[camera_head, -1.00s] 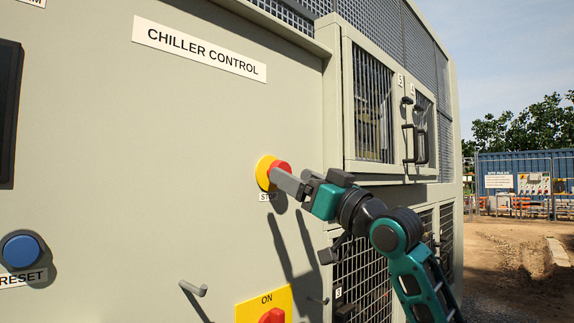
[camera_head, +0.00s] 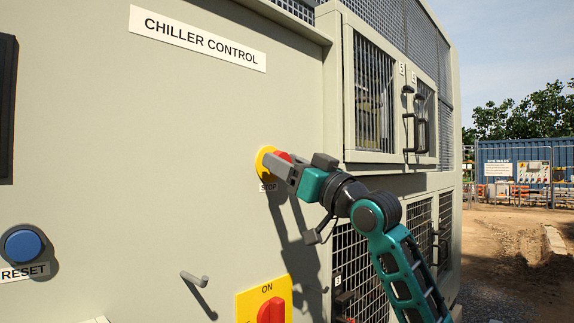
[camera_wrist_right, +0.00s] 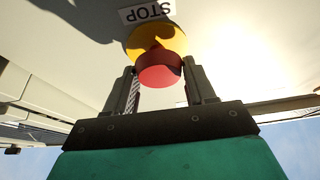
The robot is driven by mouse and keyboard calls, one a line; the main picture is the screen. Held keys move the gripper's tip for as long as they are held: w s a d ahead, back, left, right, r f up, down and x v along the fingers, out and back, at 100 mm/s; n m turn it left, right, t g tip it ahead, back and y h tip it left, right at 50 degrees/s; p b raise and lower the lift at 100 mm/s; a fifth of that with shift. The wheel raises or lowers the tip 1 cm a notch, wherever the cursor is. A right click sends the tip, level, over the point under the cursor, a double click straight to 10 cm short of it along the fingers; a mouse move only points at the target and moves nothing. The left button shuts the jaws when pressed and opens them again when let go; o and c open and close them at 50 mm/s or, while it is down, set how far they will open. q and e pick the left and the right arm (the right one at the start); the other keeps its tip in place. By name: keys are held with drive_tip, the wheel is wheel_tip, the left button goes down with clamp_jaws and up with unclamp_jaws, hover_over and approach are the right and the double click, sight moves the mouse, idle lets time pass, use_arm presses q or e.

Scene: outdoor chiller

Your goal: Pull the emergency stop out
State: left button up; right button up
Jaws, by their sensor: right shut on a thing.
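The emergency stop is a red button (camera_head: 284,157) on a yellow round base (camera_head: 263,160), with a STOP label (camera_head: 268,187) below it on the chiller panel. My right gripper (camera_head: 273,164) is at the button, and a grey finger hides much of it in the head view. In the right wrist view the red button (camera_wrist_right: 160,75) sits between the two fingers of my right gripper (camera_wrist_right: 160,82), which is shut on it. The yellow base (camera_wrist_right: 155,38) shows behind the button. My left gripper is in neither view.
Below the stop is a yellow plate with a red ON switch (camera_head: 271,310). A grey lever (camera_head: 194,278) sticks out left of it. A blue RESET button (camera_head: 23,245) is at the far left. Mesh doors with black handles (camera_head: 421,135) are right of the panel.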

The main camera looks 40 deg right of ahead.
clamp_jaws()
idle(0.3)
drive_tip(key=shift+s, duration=0.45)
drive_tip(key=shift+o, duration=1.6)
unclamp_jaws()
drive_tip(key=shift+o, duration=1.4)
drive_tip(key=shift+s, duration=0.2)
drive_tip(key=shift+o, duration=0.5)
drive_tip(key=shift+b, duration=0.3)
